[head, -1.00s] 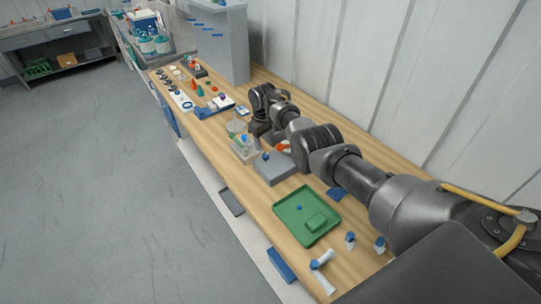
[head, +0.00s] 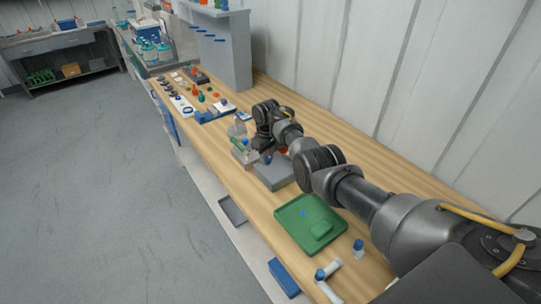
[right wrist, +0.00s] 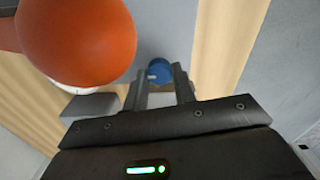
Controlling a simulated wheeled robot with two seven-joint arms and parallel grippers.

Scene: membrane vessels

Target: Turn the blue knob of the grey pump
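The grey pump (head: 274,176) is a low box on the wooden bench, left of the green tray. Its small blue knob (head: 268,159) shows at its far side, close to my right gripper (head: 264,150). In the right wrist view, the blue knob (right wrist: 160,71) lies between and just beyond the tips of my right gripper (right wrist: 159,82). The fingers stand apart, with small gaps visible beside the knob; contact cannot be told. My left gripper is not in view.
An orange rounded object (right wrist: 82,40) is very close beside the right gripper. A clear container (head: 243,152) stands left of the pump. A green tray (head: 290,232) lies nearer on the bench. The wall runs along the right.

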